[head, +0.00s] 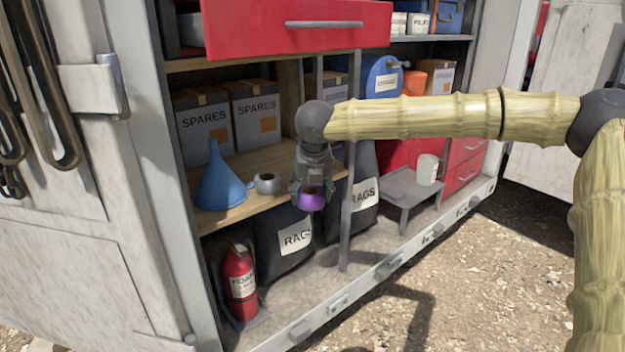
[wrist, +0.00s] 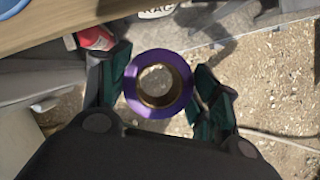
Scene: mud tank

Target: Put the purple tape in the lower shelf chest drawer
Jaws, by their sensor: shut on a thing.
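The purple tape (head: 312,199) is a roll held between the fingers of my gripper (head: 311,188), just in front of the edge of the wooden shelf. In the wrist view the purple tape (wrist: 183,84) sits between the green finger pads of my gripper (wrist: 160,90), with ground visible through its hole. An open red drawer (head: 300,28) juts out at the top of the cabinet, above my gripper. Red drawers (head: 466,153) also show low on the right side of the cabinet, partly hidden by my arm and a grey stand.
On the wooden shelf (head: 240,208) stand a blue funnel (head: 220,180), a grey tape roll (head: 267,183) and SPARES boxes (head: 255,117). A grey post (head: 351,160) rises beside my gripper. Below are RAGS bags (head: 285,245) and a fire extinguisher (head: 240,281). A white can (head: 427,169) stands on the grey stand (head: 400,187).

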